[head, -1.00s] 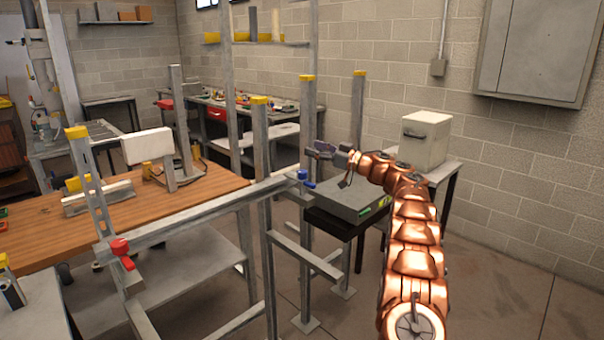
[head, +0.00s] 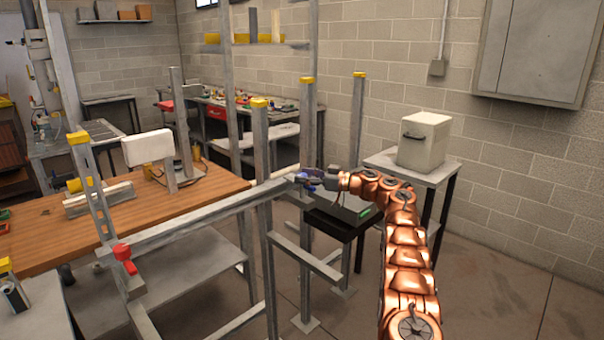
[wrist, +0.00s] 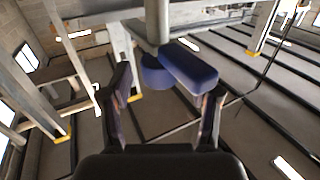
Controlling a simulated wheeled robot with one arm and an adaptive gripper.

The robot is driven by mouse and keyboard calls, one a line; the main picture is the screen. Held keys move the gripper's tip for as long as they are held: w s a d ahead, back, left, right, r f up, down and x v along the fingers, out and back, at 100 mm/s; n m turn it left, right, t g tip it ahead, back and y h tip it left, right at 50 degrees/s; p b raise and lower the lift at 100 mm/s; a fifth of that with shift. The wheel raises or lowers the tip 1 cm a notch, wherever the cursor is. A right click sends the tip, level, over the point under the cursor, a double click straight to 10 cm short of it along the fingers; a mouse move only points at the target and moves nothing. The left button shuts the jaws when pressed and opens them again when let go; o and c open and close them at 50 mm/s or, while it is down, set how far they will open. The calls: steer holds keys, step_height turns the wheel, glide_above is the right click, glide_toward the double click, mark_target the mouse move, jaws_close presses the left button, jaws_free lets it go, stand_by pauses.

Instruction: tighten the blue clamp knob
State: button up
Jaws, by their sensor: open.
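The blue clamp knob (head: 311,187) is at the right end of the grey metal rail (head: 205,213) in the head view, partly covered by my gripper (head: 318,180). In the wrist view the knob (wrist: 188,66) is a blue bar with a rounded blue piece beside it, on a grey post. My gripper (wrist: 170,82) is open, with one dark finger on each side of the view. The knob lies ahead of and between the fingertips, nearer the right one. I cannot tell whether that finger touches it.
A red clamp knob (head: 123,256) is at the rail's left end. Yellow-capped metal posts (head: 262,150) stand around the rail. A grey box lies on a black stand (head: 333,222) below my gripper. A white box (head: 424,142) sits on a side table. Floor at the right is clear.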

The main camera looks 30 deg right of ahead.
steer(key=shift+w+a, duration=0.4)
steer(key=shift+c, duration=0.2)
steer(key=c, duration=1.1)
steer(key=shift+c, duration=0.2)
steer(key=shift+f+m+t+h+b, duration=0.1)
steer(key=shift+m+t+h+b, duration=0.7)
steer(key=shift+b, duration=0.6)
steer(key=shift+m+h+b, duration=0.4)
steer(key=shift+h+b, duration=0.4)
steer(key=shift+b, duration=0.15)
